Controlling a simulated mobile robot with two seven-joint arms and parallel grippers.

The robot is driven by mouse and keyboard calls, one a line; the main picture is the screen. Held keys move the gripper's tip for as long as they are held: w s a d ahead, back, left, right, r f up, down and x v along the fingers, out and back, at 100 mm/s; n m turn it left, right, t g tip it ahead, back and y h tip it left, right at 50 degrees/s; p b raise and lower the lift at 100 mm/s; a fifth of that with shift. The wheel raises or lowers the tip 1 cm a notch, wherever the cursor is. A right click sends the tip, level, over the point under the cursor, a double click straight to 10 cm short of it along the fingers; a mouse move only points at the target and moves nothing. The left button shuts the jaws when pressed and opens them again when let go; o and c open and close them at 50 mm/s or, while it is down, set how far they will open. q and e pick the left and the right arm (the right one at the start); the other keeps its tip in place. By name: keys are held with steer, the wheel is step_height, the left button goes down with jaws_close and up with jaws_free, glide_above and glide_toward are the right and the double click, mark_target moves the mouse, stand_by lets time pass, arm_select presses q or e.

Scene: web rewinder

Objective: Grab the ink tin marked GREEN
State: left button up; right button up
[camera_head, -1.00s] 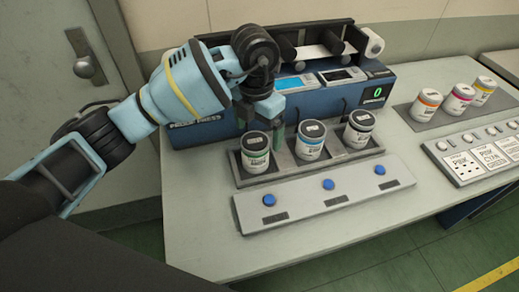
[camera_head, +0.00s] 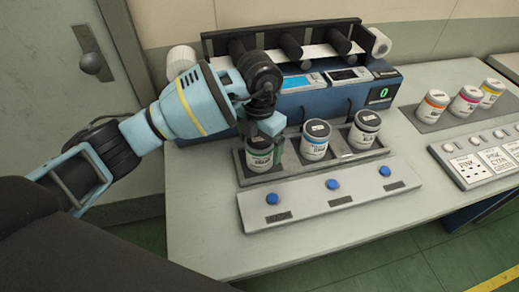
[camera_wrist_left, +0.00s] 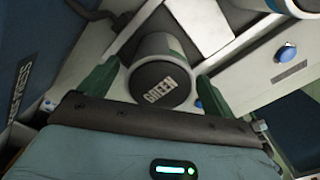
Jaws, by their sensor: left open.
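The ink tin marked GREEN (camera_head: 259,154) stands upright in the left compartment of the grey tray (camera_head: 238,170), with a dark lid. In the left wrist view the lid (camera_wrist_left: 160,85) reads GREEN and sits between the two green fingers. My left gripper (camera_head: 262,138) is open at the tin, one finger on each side, pointing down at it. From these views I cannot tell whether the fingers touch the tin. The right gripper is not in view.
A blue-labelled tin (camera_head: 315,140) and a dark-lidded tin (camera_head: 365,130) stand in the other compartments. A panel with blue buttons (camera_head: 333,185) lies in front. The blue rewinder (camera_head: 385,92) stands behind. Three coloured tins (camera_head: 467,101) stand at the right.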

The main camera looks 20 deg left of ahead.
arm_select(q)
step_height(320, 180, down, 3)
steer(key=shift+r, duration=0.2)
steer(key=c, duration=1.4)
steer(key=shift+o, duration=0.2)
steer(key=shift+r, duration=0.15)
steer(key=shift+r, duration=0.25)
steer(key=r, duration=0.3)
steer(key=shift+s+d, duration=0.15)
steer(key=shift+d, duration=0.2)
steer(key=s+d, duration=0.2)
steer(key=d, duration=0.2)
steer(key=s+d+r, duration=0.1)
steer(key=s+d, duration=0.2)
steer(key=d, duration=0.1)
steer(key=s+d+b, duration=0.1)
steer(key=s+d, duration=0.1)
steer(key=d, duration=0.3)
steer(key=shift+s+r, duration=0.15)
steer(key=shift+s, duration=0.25)
